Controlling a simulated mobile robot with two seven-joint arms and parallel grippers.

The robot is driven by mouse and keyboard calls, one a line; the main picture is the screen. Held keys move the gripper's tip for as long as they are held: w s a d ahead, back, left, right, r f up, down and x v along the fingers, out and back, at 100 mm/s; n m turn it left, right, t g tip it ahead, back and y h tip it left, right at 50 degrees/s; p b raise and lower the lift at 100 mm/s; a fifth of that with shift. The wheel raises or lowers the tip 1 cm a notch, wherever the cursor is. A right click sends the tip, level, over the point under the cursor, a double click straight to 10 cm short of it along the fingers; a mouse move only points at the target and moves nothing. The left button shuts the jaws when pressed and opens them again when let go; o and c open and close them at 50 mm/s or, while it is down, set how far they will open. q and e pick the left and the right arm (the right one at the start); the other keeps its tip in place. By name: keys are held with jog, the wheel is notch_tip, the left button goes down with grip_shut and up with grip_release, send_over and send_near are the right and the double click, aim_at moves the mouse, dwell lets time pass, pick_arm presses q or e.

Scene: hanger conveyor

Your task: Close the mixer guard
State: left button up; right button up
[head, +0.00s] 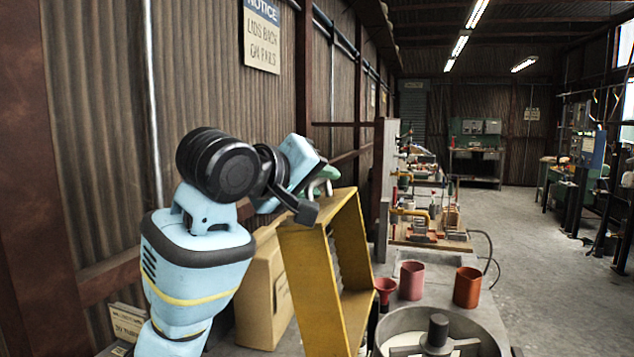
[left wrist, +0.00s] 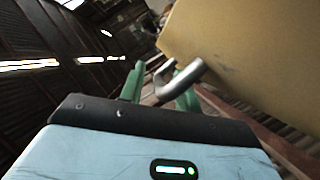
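The mixer guard (head: 300,290) is a yellow box-like frame that stands raised and tilted beside the mixer bowl (head: 492,345) in the head view. Its broad yellow panel (left wrist: 245,50) fills the upper right of the left wrist view. A grey metal handle (left wrist: 182,79) sticks out from the panel. My left gripper (head: 322,180) is at the top of the guard. In the left wrist view its green fingers (left wrist: 160,82) are apart, with the handle reaching between them; contact cannot be told. In the head view my wrist partly hides the fingers and the handle is not clear. My right gripper is not in view.
Red cups (head: 412,281) and an orange-red cup (head: 467,287) stand behind the bowl, with a red funnel (head: 385,290) nearby.

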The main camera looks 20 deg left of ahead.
pick_arm(q)
grip_shut()
dwell(0.4)
